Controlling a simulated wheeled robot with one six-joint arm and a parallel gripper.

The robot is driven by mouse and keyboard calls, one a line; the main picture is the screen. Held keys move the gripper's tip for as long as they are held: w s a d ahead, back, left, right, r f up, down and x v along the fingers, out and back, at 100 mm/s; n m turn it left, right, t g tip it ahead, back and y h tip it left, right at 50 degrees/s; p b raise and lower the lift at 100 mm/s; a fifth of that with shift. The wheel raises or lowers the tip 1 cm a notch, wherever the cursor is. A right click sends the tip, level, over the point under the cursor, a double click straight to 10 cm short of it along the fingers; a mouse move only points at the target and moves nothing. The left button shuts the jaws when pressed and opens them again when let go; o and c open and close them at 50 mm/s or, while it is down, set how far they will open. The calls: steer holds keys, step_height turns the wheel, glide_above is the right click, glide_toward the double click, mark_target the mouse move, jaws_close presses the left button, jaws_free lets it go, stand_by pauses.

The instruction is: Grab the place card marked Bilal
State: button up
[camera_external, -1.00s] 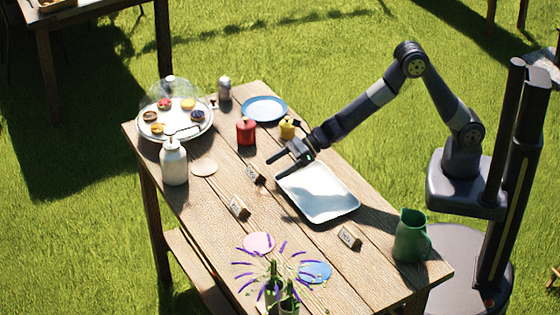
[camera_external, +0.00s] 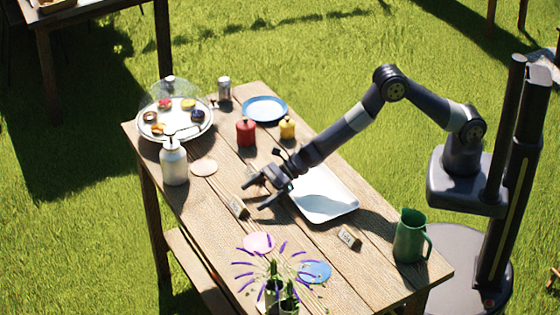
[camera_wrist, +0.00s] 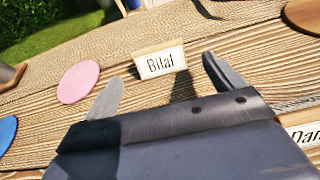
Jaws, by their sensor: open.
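The place card marked Bilal (camera_wrist: 161,63) stands upright on the table, a white face in a wooden block, ahead of and between my fingertips in the wrist view. In the external view this card (camera_external: 237,208) stands just beyond my gripper (camera_external: 256,195). My gripper is open and empty, low over the table, its two fingers spread in the wrist view (camera_wrist: 160,80). Another card (camera_wrist: 305,135), its name partly cut off, shows at the right edge of the wrist view.
A white tray (camera_external: 335,208) lies beneath and behind my gripper. A pink disc (camera_external: 258,243), a blue disc (camera_external: 315,271) and a flower vase (camera_external: 275,288) are toward the front. A white bottle (camera_external: 174,165) and tan disc (camera_external: 204,167) are left; a green pitcher (camera_external: 410,238) is right.

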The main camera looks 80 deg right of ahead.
mark_target(247, 207)
steer(key=shift+p+x, duration=0.75)
steer(key=shift+x, duration=1.3)
steer(key=shift+f, duration=0.1)
steer(key=c, duration=1.1)
